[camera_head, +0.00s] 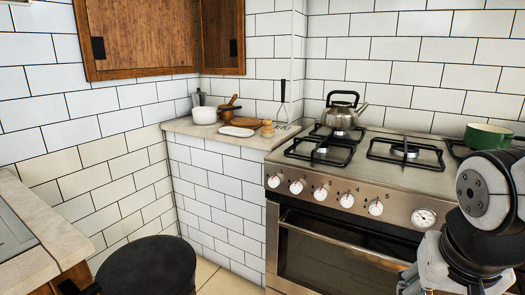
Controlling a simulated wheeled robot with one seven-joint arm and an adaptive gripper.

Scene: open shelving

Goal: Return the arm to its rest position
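My arm (480,215) shows at the right edge, as grey and black links in front of the stove. My gripper is outside the picture, so its fingers and anything in them cannot be seen. No rest position is marked in the view.
A steel stove (345,215) with a kettle (340,116) and a green pot (487,136) stands close behind my arm. A tiled counter (215,139) holds a white pot (204,115) and small kitchenware. A black round stool seat (150,268) is at the bottom left. Floor shows between stool and stove.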

